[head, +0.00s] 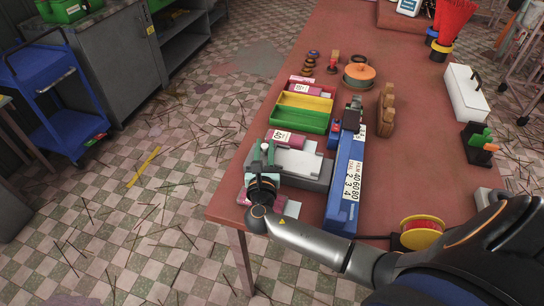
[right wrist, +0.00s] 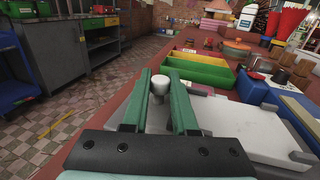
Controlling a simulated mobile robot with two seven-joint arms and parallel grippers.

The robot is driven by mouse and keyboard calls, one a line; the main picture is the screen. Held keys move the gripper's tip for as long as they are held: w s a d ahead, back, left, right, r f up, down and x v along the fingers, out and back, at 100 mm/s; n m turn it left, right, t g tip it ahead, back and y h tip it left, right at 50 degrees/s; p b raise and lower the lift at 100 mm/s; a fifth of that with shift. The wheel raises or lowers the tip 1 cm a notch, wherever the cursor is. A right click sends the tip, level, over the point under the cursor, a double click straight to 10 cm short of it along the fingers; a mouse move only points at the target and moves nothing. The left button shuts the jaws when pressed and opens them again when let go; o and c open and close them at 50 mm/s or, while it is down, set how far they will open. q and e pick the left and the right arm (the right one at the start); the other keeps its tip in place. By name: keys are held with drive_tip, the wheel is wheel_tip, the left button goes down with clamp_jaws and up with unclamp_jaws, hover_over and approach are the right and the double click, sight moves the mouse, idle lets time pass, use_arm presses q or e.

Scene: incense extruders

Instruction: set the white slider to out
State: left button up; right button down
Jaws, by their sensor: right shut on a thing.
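My right gripper (head: 263,155) is over the near left edge of a grey device with a white top plate (head: 307,158). In the right wrist view its two green fingers (right wrist: 167,88) are closed around a small white knob (right wrist: 159,85), which appears to be the white slider. The knob stands upright between the fingertips; its base and track are hidden by the gripper. No in or out marking can be read. My left gripper is not in view.
A long blue box (head: 346,180) with printed numbers stands right of the device. Green (head: 298,120) and yellow trays lie behind it. Wooden blocks (head: 386,110), an orange disc (head: 360,72) and a spool (head: 421,232) are on the reddish table. The table's left edge is close to my gripper.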

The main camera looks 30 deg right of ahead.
drive_tip(key=shift+w+a, duration=0.9)
drive_tip(key=shift+w, duration=0.15)
drive_tip(key=shift+r, duration=0.1)
drive_tip(key=c, duration=0.7)
unclamp_jaws()
drive_tip(key=shift+w, duration=0.1)
drive_tip(key=v, duration=1.2)
drive_tip(key=shift+s+a+b, duration=0.15)
drive_tip(key=shift+s+b, duration=0.2)
